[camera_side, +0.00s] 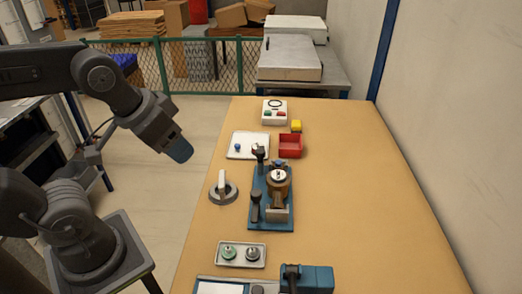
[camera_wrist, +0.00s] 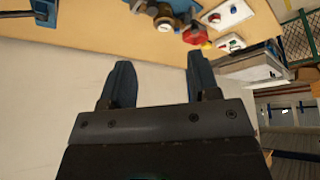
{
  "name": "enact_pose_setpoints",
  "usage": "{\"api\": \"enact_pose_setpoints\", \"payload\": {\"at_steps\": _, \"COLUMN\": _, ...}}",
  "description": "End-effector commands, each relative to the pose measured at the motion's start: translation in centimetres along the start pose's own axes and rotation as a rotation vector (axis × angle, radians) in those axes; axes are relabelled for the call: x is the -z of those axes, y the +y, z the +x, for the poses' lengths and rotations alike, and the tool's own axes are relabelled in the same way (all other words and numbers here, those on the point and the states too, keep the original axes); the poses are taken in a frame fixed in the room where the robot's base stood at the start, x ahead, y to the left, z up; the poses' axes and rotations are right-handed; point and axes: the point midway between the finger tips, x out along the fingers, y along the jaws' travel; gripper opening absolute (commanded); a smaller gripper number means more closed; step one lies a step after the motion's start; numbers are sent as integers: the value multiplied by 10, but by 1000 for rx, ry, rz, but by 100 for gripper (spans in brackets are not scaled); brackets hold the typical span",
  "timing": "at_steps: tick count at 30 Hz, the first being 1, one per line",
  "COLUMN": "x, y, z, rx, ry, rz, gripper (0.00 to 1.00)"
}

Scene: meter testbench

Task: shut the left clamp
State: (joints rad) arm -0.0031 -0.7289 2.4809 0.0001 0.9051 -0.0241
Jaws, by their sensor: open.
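A blue fixture (camera_side: 284,222) stands on the bench and holds a round brown meter (camera_side: 278,185). Two dark upright clamp handles stand along its left side, a far one (camera_side: 260,155) and a near one (camera_side: 255,204). I cannot tell which is the left clamp, or whether either is shut. My gripper (camera_side: 182,150) is in the air left of the bench, apart from the fixture. In the wrist view my gripper (camera_wrist: 160,75) has its two blue fingers spread with nothing between them. The fixture (camera_wrist: 180,5) shows partly at that view's top edge.
The bench's right side is clear.

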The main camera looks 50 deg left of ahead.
Motion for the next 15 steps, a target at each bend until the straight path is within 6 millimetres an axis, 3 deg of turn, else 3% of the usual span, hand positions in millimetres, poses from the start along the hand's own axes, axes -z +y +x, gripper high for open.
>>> {"api": "enact_pose_setpoints", "payload": {"at_steps": 8, "x": 74, "y": -12, "z": 14, "rx": 42, "ry": -118, "rz": -363, "gripper": 58}}
{"api": "enact_pose_setpoints", "payload": {"at_steps": 15, "x": 148, "y": -33, "z": 60, "rx": 128, "ry": -232, "rz": -777, "gripper": 58}}
